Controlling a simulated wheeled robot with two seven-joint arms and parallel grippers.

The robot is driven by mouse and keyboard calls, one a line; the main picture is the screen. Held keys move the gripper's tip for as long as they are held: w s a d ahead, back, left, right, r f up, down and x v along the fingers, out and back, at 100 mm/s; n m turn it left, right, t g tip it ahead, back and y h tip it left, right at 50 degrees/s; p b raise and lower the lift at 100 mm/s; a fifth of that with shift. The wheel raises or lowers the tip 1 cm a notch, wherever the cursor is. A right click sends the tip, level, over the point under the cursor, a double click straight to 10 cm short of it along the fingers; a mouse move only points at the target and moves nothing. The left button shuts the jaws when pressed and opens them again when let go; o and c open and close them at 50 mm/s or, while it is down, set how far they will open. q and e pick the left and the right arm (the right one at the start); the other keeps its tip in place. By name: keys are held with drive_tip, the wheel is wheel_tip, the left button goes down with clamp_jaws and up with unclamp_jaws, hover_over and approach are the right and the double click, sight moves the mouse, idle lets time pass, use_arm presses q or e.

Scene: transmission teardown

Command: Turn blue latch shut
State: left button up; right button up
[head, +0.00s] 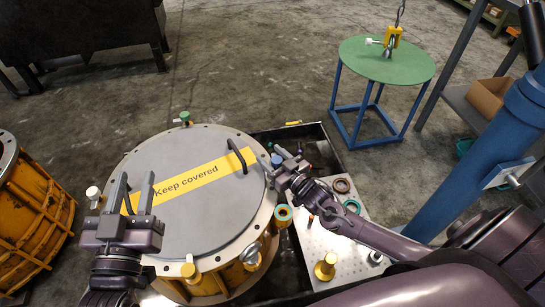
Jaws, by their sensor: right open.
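The blue latch (277,160) sits on the right rim of the round grey cover (190,160), which carries a yellow "Keep covered" strip. My right gripper (286,158) is at the rim right beside the blue latch, its jaws apart. I cannot tell whether a finger touches the latch, and the latch is partly hidden.
Other rim latches are green (184,117), white (93,192) and yellow (190,270). A black handle (237,156) stands on the cover. A perforated plate (315,240) with rings and small parts lies to the right. A green round table (385,60) stands farther back.

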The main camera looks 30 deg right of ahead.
drive_tip(key=c, duration=1)
drive_tip(key=shift+o, duration=0.2)
